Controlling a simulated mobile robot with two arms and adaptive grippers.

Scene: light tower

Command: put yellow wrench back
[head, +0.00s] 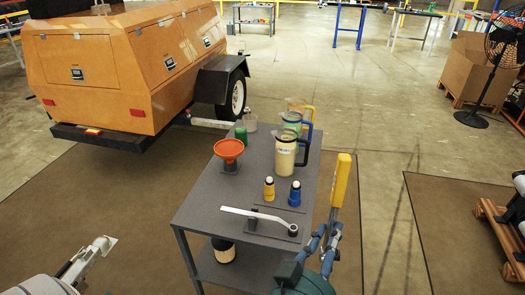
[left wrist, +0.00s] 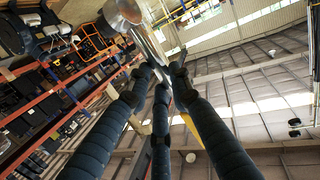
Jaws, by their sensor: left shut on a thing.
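The yellow wrench (head: 341,180) stands nearly upright, with its yellow handle above my left gripper (head: 325,237). The gripper's blue-grey fingers are shut around its lower part, at the right front of the grey table (head: 211,200). The wrench's lower end is hidden by the fingers. In the left wrist view three dark fingers (left wrist: 163,72) close together, and a strip of the yellow wrench (left wrist: 192,129) shows between them. On the table's near end a silver wrench (head: 252,213) lies across a dark stand (head: 254,226). My right gripper is not in view.
An orange funnel (head: 229,149), a yellow bottle (head: 269,188), a blue bottle (head: 295,194) and several jugs (head: 284,154) stand on the table. An orange trailer unit (head: 110,75) stands at the upper left.

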